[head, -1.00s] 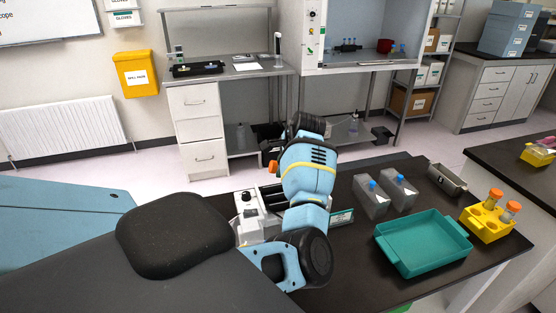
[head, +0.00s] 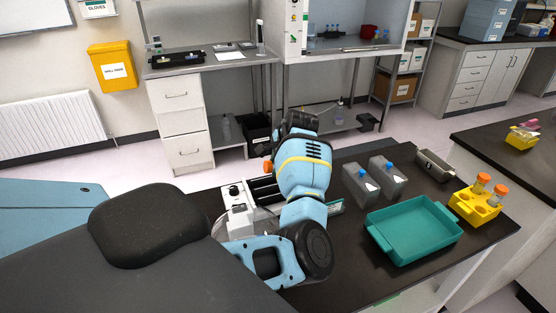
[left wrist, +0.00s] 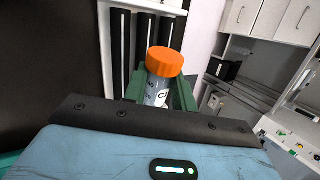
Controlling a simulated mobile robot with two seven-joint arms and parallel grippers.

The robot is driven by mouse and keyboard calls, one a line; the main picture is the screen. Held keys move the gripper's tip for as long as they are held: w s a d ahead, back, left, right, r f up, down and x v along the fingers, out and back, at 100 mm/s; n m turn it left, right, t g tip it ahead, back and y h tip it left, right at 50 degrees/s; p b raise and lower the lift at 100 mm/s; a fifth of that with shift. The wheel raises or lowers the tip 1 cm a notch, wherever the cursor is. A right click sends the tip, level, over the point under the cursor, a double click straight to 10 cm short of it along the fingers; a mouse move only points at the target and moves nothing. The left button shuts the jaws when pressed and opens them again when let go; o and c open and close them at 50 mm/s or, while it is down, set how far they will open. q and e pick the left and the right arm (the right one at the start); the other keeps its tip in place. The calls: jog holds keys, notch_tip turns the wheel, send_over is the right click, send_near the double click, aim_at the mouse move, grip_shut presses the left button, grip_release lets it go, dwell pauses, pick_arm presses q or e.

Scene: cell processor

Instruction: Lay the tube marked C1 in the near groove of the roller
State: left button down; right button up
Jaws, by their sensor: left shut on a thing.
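The tube marked C (left wrist: 157,92), its label partly cut off, has an orange cap and is held between the green fingers of my left gripper (left wrist: 158,98) in the left wrist view. The roller (head: 236,196) is a white machine with dark rollers on the bench, partly covered by my left arm. Its black rollers (left wrist: 120,40) also show beyond the tube in the left wrist view, with the tube apart from them. My right gripper is not in view.
A teal tray (head: 415,230) stands right of my arm. A yellow rack (head: 475,206) with orange-capped tubes stands at the right.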

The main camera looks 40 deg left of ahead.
pick_arm(q)
notch_tip(320, 180, down, 4)
jog(key=shift+r+b, duration=0.1)
jog(key=shift+b, duration=0.6)
jog(key=shift+f, duration=0.85)
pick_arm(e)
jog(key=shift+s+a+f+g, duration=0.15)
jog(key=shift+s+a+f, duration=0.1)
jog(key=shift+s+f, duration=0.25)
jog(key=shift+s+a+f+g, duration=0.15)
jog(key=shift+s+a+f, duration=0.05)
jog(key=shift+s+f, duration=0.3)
pick_arm(q)
jog(key=c, duration=1.1)
grip_release()
jog(key=shift+o, duration=0.2)
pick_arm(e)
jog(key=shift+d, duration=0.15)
